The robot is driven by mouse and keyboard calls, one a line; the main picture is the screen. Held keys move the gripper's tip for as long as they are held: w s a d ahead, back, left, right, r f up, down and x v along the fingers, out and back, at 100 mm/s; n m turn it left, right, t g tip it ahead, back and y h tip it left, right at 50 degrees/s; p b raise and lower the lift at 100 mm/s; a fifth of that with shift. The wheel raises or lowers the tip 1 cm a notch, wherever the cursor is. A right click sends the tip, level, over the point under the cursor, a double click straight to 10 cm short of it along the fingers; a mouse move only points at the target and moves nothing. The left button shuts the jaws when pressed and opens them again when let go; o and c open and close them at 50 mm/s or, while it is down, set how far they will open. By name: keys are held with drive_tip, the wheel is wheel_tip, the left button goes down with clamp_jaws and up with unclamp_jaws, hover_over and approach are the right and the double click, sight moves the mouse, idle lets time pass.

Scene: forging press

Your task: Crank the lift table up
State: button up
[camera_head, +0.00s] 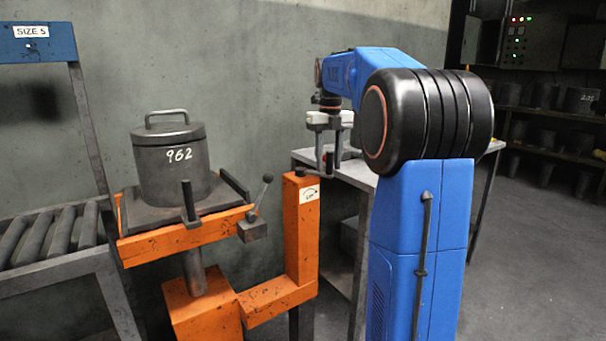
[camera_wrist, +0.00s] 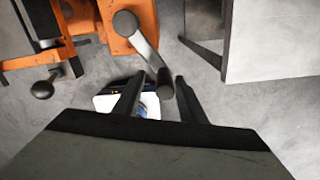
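The orange lift table (camera_head: 180,240) stands at left with a dark grey lidded block marked 962 (camera_head: 172,168) on its top plate. Its crank sits on top of the orange post (camera_head: 300,225); the crank arm (camera_wrist: 145,48) runs from a round hub to a dark upright handle (camera_wrist: 165,85). The crank handle (camera_head: 329,162) also shows in the head view, below my gripper (camera_head: 328,160). My gripper points down with its fingers apart. In the wrist view the handle shows between my two fingertips (camera_wrist: 158,80); I cannot tell whether either finger touches it.
A small lever with a ball knob (camera_head: 267,178) sticks up at the lift table's right edge. A grey workbench (camera_head: 350,172) stands behind the post. A roller rack marked SIZE 5 (camera_head: 50,260) is at far left. Shelves (camera_head: 560,115) stand at back right; floor is clear at right.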

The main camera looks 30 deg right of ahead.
drive_tip(key=shift+r, duration=0.1)
drive_tip(key=shift+d+r, duration=0.1)
drive_tip(key=shift+r, duration=3.8)
drive_tip(key=s+a+f+n+t, duration=0.1)
drive_tip(key=s+a+f+n, duration=0.3)
drive_tip(key=s+a+n, duration=0.4)
drive_tip(key=s+a+f+n+t, duration=0.1)
drive_tip(key=s+a+f+n, duration=0.4)
drive_tip(key=a+n, duration=0.4)
drive_tip(key=s+a+f+n+t, duration=0.1)
drive_tip(key=s+a+f+n, duration=0.3)
drive_tip(key=s+f+n, duration=0.4)
drive_tip(key=s+a+f+n+t, duration=0.1)
drive_tip(key=s+a+f+n, duration=0.3)
drive_tip(key=s+f+n, duration=0.5)
wheel_tip(320, 180, down, 2)
drive_tip(key=n, duration=0.4)
drive_tip(key=shift+s+f+n+t, duration=0.15)
drive_tip(key=shift+n+t, duration=0.15)
drive_tip(key=shift+t, duration=0.1)
drive_tip(key=shift+a, duration=0.1)
